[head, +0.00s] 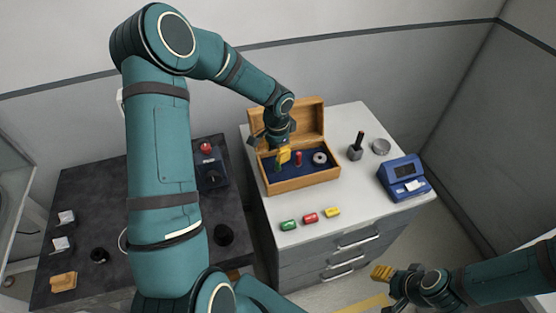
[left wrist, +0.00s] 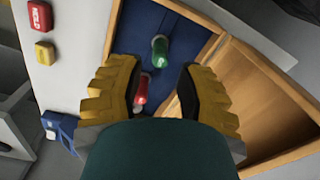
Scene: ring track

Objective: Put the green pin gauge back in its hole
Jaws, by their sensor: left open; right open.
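The green pin gauge (left wrist: 160,48) stands in the blue insert of an open wooden box (head: 306,183), near one wall. In the head view the green pin (head: 278,165) is partly hidden by my left gripper (head: 284,156). I cannot tell how deep it sits. My left gripper, also in the left wrist view (left wrist: 160,88), is open and empty above the insert, its yellow fingers apart and clear of the green pin. A red pin gauge (head: 298,158) stands beside it. My right gripper (head: 382,273) is open and empty, away from the cabinet top.
A grey ring (head: 320,158) lies in the box. Green (head: 289,224), red (head: 310,217) and yellow (head: 332,212) tags lie in front. A dark block with a handle (head: 356,147), a round metal dish (head: 381,146) and a blue device (head: 404,176) stand to the right.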

